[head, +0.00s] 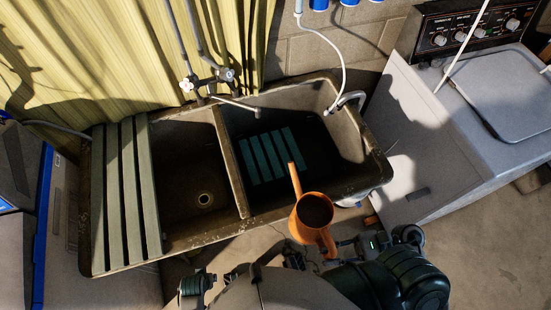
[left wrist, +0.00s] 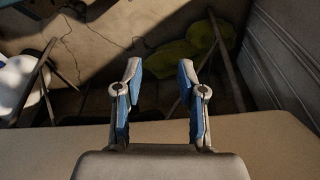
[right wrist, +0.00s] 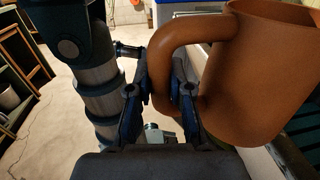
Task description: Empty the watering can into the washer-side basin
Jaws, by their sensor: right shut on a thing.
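The orange watering can (head: 311,214) is in front of the washer-side basin, its spout reaching over the basin's front rim. It looks roughly upright, with its dark open top facing the head camera. My right gripper (head: 338,250) is shut on its handle, which also shows between the fingers in the right wrist view (right wrist: 166,80). The washer-side basin (head: 340,110) is the right half of the double sink and holds dark water with a slatted shape in it. My left gripper (left wrist: 160,90) is open and empty in the left wrist view; its fingers are not clear in the head view.
The left basin (head: 190,185) is empty, with a drain. A slatted board (head: 127,195) covers the sink's left end. A tap (head: 215,80) stands at the back, and a white hose (head: 343,70) enters the right basin. The washer (head: 480,110) stands on the right.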

